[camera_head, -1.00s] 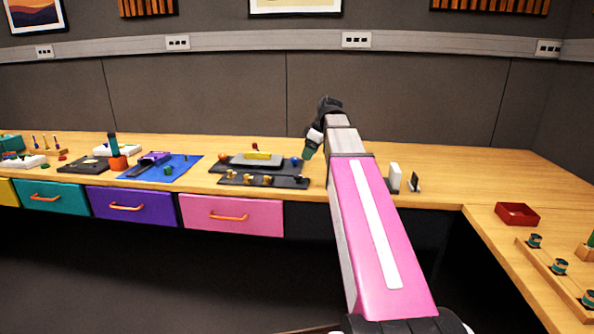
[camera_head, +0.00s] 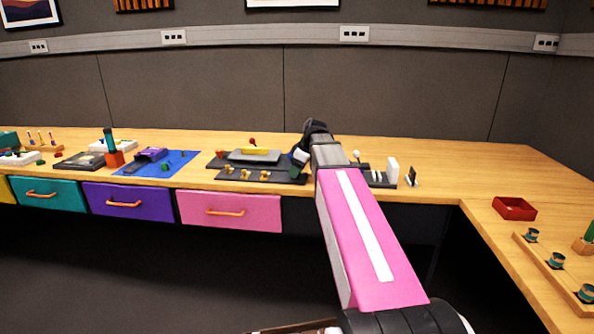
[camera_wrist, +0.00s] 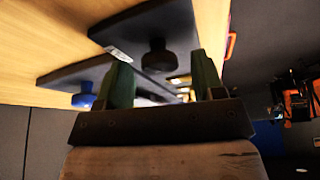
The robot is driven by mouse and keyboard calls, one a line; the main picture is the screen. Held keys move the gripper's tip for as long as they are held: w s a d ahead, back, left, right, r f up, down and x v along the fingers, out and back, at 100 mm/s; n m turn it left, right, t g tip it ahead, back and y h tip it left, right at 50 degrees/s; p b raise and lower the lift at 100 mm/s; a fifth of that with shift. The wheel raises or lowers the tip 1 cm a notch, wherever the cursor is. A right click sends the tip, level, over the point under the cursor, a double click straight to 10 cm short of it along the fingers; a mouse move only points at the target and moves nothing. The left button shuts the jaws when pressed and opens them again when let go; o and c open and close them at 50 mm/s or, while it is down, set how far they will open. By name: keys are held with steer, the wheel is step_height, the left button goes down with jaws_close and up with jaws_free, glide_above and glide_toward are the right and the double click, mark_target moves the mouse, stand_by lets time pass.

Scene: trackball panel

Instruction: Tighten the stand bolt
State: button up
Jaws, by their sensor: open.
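A dark trackball panel (camera_head: 262,176) lies on the wooden bench left of my arm. It carries a grey plate with a yellow bar (camera_head: 254,151), a red ball (camera_head: 253,142) and several brass-coloured pieces (camera_head: 245,174) along its front. My gripper (camera_head: 299,158) is at the panel's right end, partly hidden by its own wrist. In the wrist view my green fingers (camera_wrist: 163,80) are apart with nothing gripped. A black knob (camera_wrist: 158,57) on a dark board shows beyond and between them, apart from both. A blue knob (camera_wrist: 83,98) is left of the fingers. I cannot tell which part is the stand bolt.
A dark base with white upright parts (camera_head: 378,178) stands right of my arm. A red tray (camera_head: 514,208) is on the right bench. A blue mat (camera_head: 182,160) with a purple object lies left. Drawers, including a pink one (camera_head: 230,211), are below the bench edge.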

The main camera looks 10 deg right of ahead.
steer(key=shift+f, duration=0.15)
steer(key=c, duration=0.9)
steer(key=shift+m, duration=0.4)
steer(key=m+t+h, duration=0.1)
steer(key=m, duration=0.2)
steer(key=shift+s+a, duration=0.1)
steer(key=m+h, duration=0.1)
steer(key=m, duration=0.2)
steer(key=shift+a+m+t, duration=0.1)
steer(key=shift+m+t, duration=0.2)
steer(key=shift+t, duration=0.1)
steer(key=m+h, duration=0.2)
steer(key=m, duration=0.2)
steer(key=shift+m, duration=0.3)
steer(key=shift+a+m+h, duration=0.1)
steer(key=shift+m+h, duration=0.5)
steer(key=shift+m, duration=1)
